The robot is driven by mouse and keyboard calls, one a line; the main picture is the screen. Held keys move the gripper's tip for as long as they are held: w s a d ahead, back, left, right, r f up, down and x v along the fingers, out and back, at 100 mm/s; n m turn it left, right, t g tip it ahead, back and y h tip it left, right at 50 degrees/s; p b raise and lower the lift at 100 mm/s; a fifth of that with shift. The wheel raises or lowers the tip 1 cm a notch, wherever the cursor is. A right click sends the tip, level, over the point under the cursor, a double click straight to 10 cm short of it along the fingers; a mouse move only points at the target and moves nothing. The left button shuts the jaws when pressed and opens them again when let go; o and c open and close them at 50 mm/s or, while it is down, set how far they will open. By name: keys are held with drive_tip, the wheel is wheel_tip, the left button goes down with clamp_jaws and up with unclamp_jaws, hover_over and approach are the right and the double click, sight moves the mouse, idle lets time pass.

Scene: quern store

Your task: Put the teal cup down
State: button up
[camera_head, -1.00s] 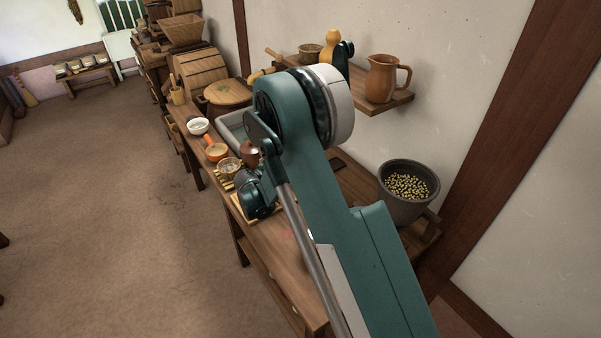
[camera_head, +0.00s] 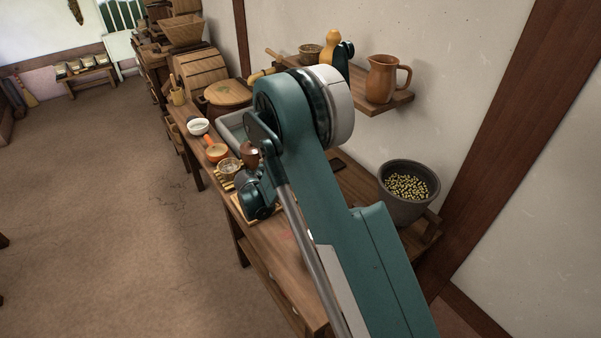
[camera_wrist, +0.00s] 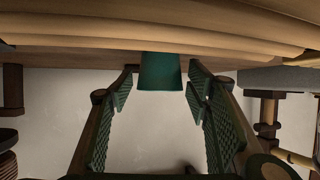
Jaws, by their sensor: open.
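The teal cup (camera_wrist: 160,72) shows in the wrist view, where the picture is upside down. My gripper (camera_wrist: 160,92) is open, with one textured finger on each side of the cup. Gaps show between the cup and both fingers, so neither appears to touch it. In the head view my arm hides the cup and the fingers.
A grey bucket of beans (camera_head: 408,190) stands to the right. A jug (camera_head: 382,78) sits on the wall shelf (camera_head: 392,102).

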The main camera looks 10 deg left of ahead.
drive_tip(key=p+v, duration=0.1)
drive_tip(key=v, duration=1.1)
drive_tip(key=shift+r+p, duration=0.1)
drive_tip(key=shift+p, duration=0.25)
drive_tip(key=shift+d, duration=0.1)
idle(0.3)
